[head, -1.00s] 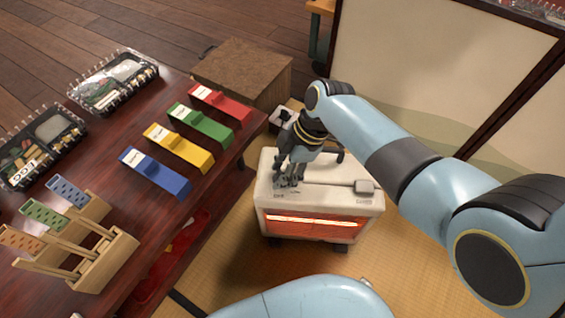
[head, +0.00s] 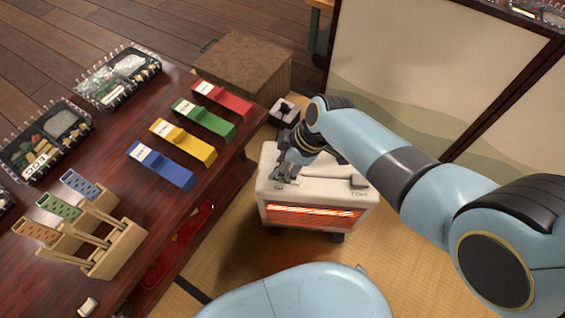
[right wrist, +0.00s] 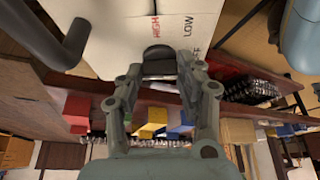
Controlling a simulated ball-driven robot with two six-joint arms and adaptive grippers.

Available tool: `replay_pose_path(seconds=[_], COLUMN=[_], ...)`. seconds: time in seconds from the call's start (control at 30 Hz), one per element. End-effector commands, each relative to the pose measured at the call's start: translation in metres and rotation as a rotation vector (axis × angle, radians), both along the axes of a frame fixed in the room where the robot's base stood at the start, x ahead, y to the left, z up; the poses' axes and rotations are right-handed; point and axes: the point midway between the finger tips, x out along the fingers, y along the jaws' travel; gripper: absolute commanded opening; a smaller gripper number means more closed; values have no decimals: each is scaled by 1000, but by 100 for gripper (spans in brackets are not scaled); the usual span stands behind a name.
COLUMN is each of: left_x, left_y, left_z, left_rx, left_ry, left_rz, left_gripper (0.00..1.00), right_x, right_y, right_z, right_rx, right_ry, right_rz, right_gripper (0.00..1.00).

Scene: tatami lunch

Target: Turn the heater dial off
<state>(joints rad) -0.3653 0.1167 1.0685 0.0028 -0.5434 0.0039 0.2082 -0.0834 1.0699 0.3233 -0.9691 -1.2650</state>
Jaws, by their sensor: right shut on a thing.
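The white heater (head: 325,189) stands on the tatami right of the dark table. Its front grille (head: 312,212) glows orange. My right gripper (head: 285,170) reaches down onto the heater's top at its left side. In the right wrist view, my right gripper (right wrist: 160,67) is shut on the dark dial (right wrist: 158,54), with a finger on each side. Red HIGH and black LOW labels show on the white top beyond the dial; another label is partly hidden by a finger. The dial's pointer direction cannot be told. My left gripper is not in view.
The dark table (head: 228,182) at left holds red, green, yellow and blue blocks, a wooden rack (head: 122,245) and clear-lidded boxes. A brown box (head: 243,72) stands behind the heater. A framed screen (head: 410,85) is at right. Open tatami (head: 375,255) lies in front.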

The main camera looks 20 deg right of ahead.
Motion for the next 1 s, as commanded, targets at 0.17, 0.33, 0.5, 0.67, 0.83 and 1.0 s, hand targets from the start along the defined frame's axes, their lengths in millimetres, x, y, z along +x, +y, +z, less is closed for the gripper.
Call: replay_pose_path(seconds=[0.17,0.33,0.5,0.67,0.83,1.0], left_x=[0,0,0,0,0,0], left_y=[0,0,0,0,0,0], left_z=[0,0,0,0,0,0], left_rx=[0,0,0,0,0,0], left_ry=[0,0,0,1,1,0], left_rz=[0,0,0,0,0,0], left_gripper=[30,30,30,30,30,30], right_x=[-1,-1,0,0,-3,-8], right_y=[0,0,0,-1,-6,-18], right_z=[-1,-1,0,1,15,45], right_rx=[0,0,0,0,0,-2], right_ry=[2,1,1,1,-2,-4], right_rz=[-1,0,0,0,-1,-1], right_gripper=[4,57,60,60,60,60])
